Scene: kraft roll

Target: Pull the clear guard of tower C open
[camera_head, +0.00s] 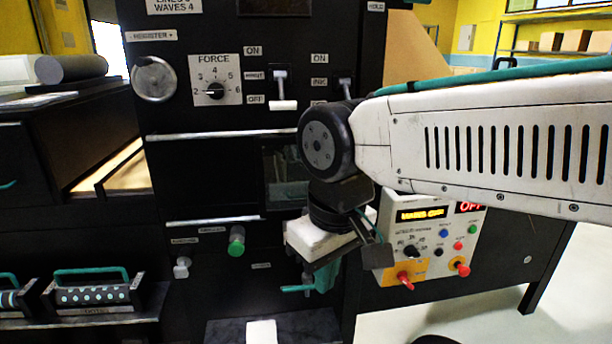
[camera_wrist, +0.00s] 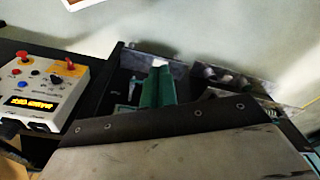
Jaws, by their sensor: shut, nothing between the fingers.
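Tower C is not clearly labelled in view; a black machine face (camera_head: 205,178) fills the middle of the head view. A dark, glassy panel (camera_head: 287,172) on it may be the clear guard. It is partly hidden by my arm, and I cannot tell how far it is open. My gripper (camera_head: 326,278) points down below the panel in front of the machine, with teal fingers shut and empty. In the wrist view its green fingers (camera_wrist: 158,88) lie side by side. A teal handle (camera_head: 297,289) shows just left of the fingers; I cannot tell whether they touch.
A control box (camera_head: 432,236) with a lit display and knobs stands right of my gripper, also in the wrist view (camera_wrist: 45,92). A green knob (camera_head: 237,240) and a force dial (camera_head: 215,92) are on the machine face. A teal-handled roller (camera_head: 95,294) lies on the lower left shelf.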

